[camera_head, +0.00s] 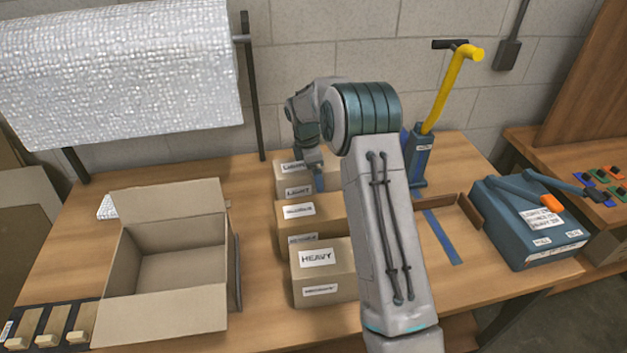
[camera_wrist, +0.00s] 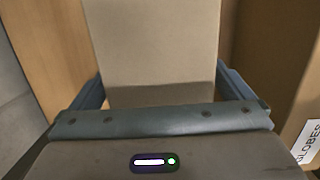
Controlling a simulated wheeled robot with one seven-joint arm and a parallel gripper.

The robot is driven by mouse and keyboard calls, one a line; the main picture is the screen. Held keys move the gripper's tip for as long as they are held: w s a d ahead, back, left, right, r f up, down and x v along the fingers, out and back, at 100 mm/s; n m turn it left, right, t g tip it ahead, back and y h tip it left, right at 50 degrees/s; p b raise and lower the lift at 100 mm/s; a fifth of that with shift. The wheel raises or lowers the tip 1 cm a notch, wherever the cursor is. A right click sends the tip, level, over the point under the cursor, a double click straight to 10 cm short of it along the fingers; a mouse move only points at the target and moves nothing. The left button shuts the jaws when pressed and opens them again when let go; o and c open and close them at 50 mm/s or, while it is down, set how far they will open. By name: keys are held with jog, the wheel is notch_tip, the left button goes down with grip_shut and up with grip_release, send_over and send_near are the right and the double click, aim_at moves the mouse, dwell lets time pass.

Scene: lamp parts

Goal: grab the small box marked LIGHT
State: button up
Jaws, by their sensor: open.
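The small cardboard box marked LIGHT (camera_head: 291,182) stands at the back of a row of boxes on the wooden table, with a white label on its front. My gripper (camera_head: 314,168) is at this box, and my arm hides part of it in the head view. In the wrist view a plain cardboard box (camera_wrist: 155,45) stands between the two blue-grey fingers of my open gripper (camera_wrist: 163,88). The fingers reach along both sides of it; I cannot tell whether either touches. No label shows on that box in the wrist view.
A middle box (camera_head: 333,222) and a box marked HEAVY (camera_head: 345,283) stand in front. A box labelled GLOBES (camera_wrist: 285,60) is close at right in the wrist view. An open carton (camera_head: 165,308) stands left; a blue case (camera_head: 500,235) stands right.

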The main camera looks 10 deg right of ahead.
jog(key=c, duration=1.2)
jog(key=shift+c, duration=0.2)
jog(key=shift+r, duration=0.15)
